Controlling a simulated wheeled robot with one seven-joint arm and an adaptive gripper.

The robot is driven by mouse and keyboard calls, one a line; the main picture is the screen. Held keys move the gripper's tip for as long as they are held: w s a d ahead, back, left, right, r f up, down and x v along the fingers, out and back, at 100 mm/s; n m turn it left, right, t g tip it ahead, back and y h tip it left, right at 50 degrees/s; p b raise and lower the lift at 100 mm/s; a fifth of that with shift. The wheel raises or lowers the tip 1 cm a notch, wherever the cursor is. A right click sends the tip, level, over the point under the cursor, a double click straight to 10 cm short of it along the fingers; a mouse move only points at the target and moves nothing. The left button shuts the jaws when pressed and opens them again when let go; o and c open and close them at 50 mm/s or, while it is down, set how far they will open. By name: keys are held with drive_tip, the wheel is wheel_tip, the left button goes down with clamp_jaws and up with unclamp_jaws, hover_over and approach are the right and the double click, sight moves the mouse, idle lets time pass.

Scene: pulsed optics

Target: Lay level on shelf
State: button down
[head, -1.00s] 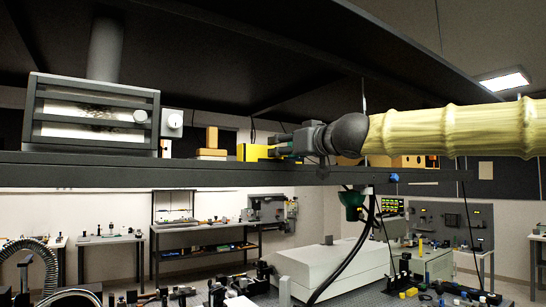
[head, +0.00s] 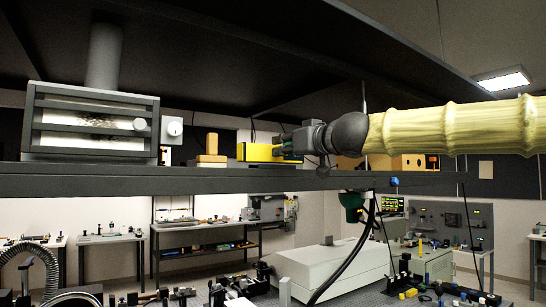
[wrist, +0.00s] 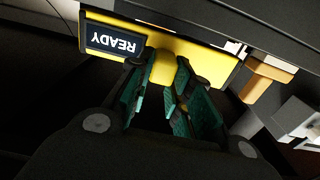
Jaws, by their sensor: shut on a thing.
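The level is a yellow bar (head: 258,153) at the shelf's front edge in the head view, its long side toward the camera. It seems to be at shelf height; I cannot tell whether it rests on the shelf (head: 200,180). My gripper (head: 292,147) comes from the right and is shut on it. In the wrist view, the level (wrist: 215,65) has a dark display reading READY. The green-padded fingers of my gripper (wrist: 170,85) close around a yellow knob-like part at its middle. The fingertips are partly hidden by it.
A grey slatted box with a knob (head: 90,122) stands on the shelf at left. Wooden blocks (head: 208,152) stand just left of the level. More wooden blocks (head: 408,162) stand right of my gripper. A dark upper panel (head: 280,50) hangs overhead.

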drive_tip(key=shift+r+p, duration=2.2)
